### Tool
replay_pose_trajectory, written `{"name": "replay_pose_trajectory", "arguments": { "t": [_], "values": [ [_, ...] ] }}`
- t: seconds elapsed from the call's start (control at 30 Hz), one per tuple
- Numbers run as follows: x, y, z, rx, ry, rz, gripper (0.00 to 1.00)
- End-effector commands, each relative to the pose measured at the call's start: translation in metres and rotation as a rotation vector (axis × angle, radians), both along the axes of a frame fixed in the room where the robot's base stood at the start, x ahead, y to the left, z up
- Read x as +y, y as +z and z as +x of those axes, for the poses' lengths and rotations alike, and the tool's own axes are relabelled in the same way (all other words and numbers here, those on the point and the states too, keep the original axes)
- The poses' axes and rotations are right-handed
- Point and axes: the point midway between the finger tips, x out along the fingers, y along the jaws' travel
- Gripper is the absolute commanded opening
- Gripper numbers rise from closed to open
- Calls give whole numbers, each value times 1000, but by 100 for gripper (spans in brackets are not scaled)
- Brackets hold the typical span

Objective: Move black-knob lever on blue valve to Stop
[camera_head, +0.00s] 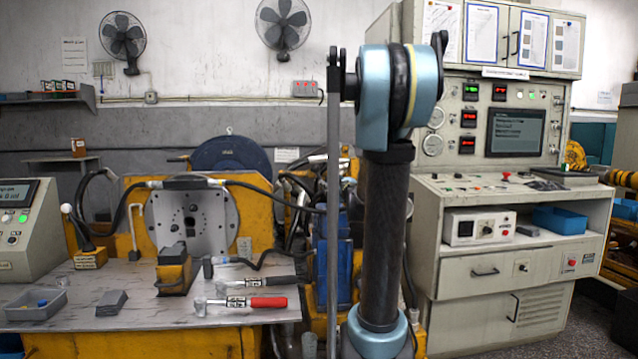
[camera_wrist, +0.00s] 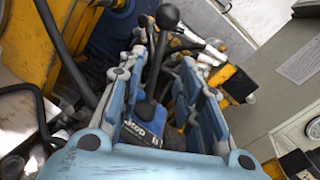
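The black-knob lever (camera_wrist: 167,16) stands up in the wrist view, its dark shaft running down between the fingers of my gripper (camera_wrist: 166,62). My gripper is open, with one pale blue finger on each side of the shaft and a gap to the right finger. I cannot tell whether the left finger touches the shaft. The blue valve (camera_wrist: 137,143) shows at the lever's lower end, with a "Stop" label (camera_wrist: 139,130). In the head view the blue valve (camera_head: 345,262) is partly covered by my arm; the lever and my gripper cannot be made out there.
Hoses and yellow machine parts (camera_wrist: 235,82) crowd close around the valve. A grey control cabinet (camera_head: 480,265) stands to the right.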

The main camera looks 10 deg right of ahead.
Motion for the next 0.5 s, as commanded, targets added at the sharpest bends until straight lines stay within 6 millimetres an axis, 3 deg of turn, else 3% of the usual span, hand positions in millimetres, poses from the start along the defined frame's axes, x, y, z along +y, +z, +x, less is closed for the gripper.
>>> {"name": "replay_pose_trajectory", "arguments": {
  "t": [0.5],
  "values": [
    [17, 0, 75, 0, 1, -1, 32]
  ]
}}
